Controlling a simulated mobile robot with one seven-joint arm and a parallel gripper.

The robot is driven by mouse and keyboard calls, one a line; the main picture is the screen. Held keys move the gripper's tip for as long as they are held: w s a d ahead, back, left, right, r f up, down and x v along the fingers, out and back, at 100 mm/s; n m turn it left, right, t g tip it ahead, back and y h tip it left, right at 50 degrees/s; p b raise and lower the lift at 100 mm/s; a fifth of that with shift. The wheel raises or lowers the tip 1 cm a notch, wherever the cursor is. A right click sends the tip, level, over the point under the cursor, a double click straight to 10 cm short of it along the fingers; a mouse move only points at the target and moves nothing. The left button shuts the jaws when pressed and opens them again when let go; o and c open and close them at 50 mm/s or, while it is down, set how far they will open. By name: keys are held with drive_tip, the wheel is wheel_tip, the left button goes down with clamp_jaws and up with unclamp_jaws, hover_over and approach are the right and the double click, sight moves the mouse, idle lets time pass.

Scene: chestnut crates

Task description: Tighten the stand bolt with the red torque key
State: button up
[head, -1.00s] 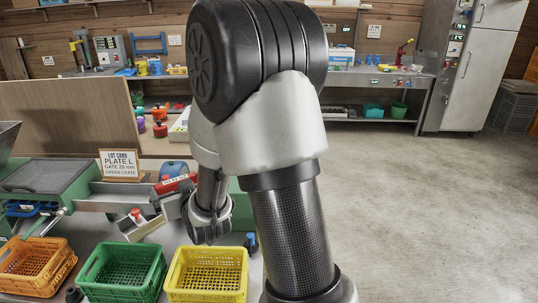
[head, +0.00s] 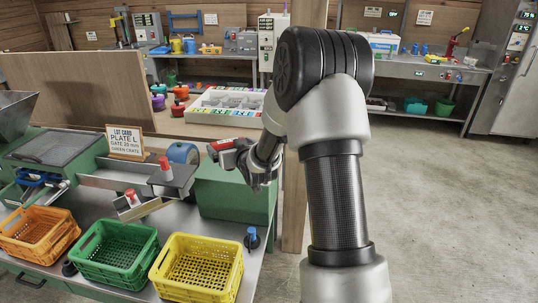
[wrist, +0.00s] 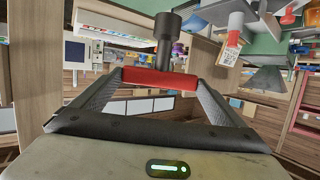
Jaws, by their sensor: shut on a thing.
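My gripper (head: 258,170) is above the green housing at the right end of the bench. It is shut on the red torque key (head: 226,145). In the wrist view the key's red bar (wrist: 160,78) lies across between my fingers, with a dark cylindrical socket (wrist: 168,38) standing out from it. The key is clear of the bench. A red-capped upright piece (head: 165,164) stands on a dark plate to the left of the key, and a second red-capped piece (head: 131,197) sits on the sloping chute. I cannot tell which part is the stand bolt.
Orange (head: 38,245), green (head: 112,269) and yellow (head: 207,288) crates line the bench front. A blue-topped knob (head: 252,236) stands right of them. A lot card (head: 125,143), blue roller (head: 184,152) and green housing (head: 236,192) are behind. Open floor lies right.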

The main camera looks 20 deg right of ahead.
drive_tip(key=w+d+f+b, duration=0.1)
drive_tip(key=w+d+f, duration=0.1)
drive_tip(key=d, duration=0.3)
drive_tip(key=w+d+f+b, duration=0.1)
drive_tip(key=w+d+f, duration=0.2)
drive_tip(key=d, duration=0.2)
drive_tip(key=w+d+f+h+b, duration=0.1)
drive_tip(key=w+d+f+b, duration=0.1)
drive_tip(key=d, duration=0.4)
drive_tip(key=shift+w+f+m, duration=0.3)
drive_tip(key=shift+w+f, duration=0.1)
drive_tip(key=shift+f, duration=0.4)
drive_tip(key=shift+f+b, duration=0.1)
drive_tip(key=shift+b, duration=0.25)
wheel_tip(320, 180, down, 6)
drive_tip(key=b, duration=0.5)
drive_tip(key=shift+r+b, duration=0.2)
drive_tip(key=shift+b, duration=0.35)
drive_tip(key=shift+f, duration=0.2)
drive_tip(key=shift+f+b, duration=1.3)
drive_tip(key=shift+b, duration=0.1)
drive_tip(key=shift+a+f+m+h+b, duration=0.15)
drive_tip(key=shift+m+h+b, duration=0.25)
drive_tip(key=shift+b, duration=0.6)
